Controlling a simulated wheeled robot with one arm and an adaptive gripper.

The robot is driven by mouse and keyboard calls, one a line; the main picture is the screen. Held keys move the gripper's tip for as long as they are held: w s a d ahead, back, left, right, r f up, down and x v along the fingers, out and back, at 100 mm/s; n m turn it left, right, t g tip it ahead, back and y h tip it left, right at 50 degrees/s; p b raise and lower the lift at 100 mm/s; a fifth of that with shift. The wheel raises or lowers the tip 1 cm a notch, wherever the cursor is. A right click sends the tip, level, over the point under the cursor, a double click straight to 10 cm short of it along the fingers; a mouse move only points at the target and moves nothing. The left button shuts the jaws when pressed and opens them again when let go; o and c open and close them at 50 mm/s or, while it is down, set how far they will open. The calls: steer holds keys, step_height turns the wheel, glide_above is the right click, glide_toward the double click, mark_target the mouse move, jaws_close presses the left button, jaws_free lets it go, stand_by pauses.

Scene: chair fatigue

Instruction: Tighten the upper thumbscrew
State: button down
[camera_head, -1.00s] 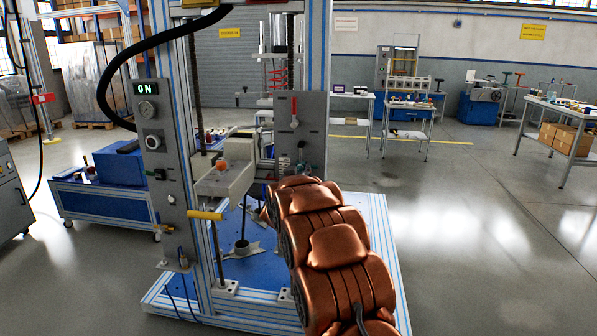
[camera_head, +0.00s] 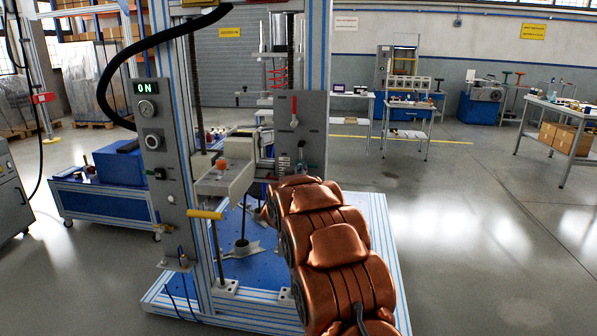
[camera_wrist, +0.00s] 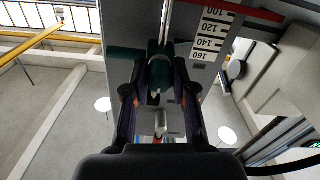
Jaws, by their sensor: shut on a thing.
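My gripper (camera_wrist: 159,72) shows in the wrist view with its two dark fingers on either side of a dark teal knob (camera_wrist: 160,76), shut on it. The knob sits at the grey panel, left of a white scale (camera_wrist: 208,37) marked 100 to 160. I cannot tell for sure whether this knob is the upper thumbscrew. In the head view my copper arm reaches to the lower part of the right upright's grey panel (camera_head: 311,126) and hides most of the gripper. A small bit of teal shows just above the arm.
The test frame stands on a blue base (camera_head: 350,215). A carriage with an orange knob (camera_head: 222,164) and a yellow handle (camera_head: 205,215) are left of my arm. A red lever (camera_head: 294,112) is on the panel above.

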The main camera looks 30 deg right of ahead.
steer(key=m+b, duration=0.1)
steer(key=m, duration=0.1)
steer(key=m+b, duration=0.1)
steer(key=m, duration=0.1)
steer(key=m+b, duration=0.1)
steer(key=m, duration=0.1)
steer(key=shift+f+m+b, duration=0.25)
steer(key=shift+m+b, duration=0.05)
steer(key=shift+b, duration=0.1)
steer(key=m+b, duration=0.2)
steer(key=m, duration=0.1)
steer(key=shift+r+m, duration=0.1)
steer(key=shift+m, duration=0.2)
steer(key=m+b, duration=0.1)
steer(key=m, duration=0.1)
steer(key=shift+m+b, duration=0.3)
steer(key=shift+b, duration=0.1)
steer(key=m+b, duration=0.3)
steer(key=m, duration=0.2)
steer(key=shift+m, duration=0.3)
steer(key=m+b, duration=0.3)
steer(key=m, duration=0.2)
steer(key=shift+s+d, duration=0.1)
steer(key=shift+m, duration=0.3)
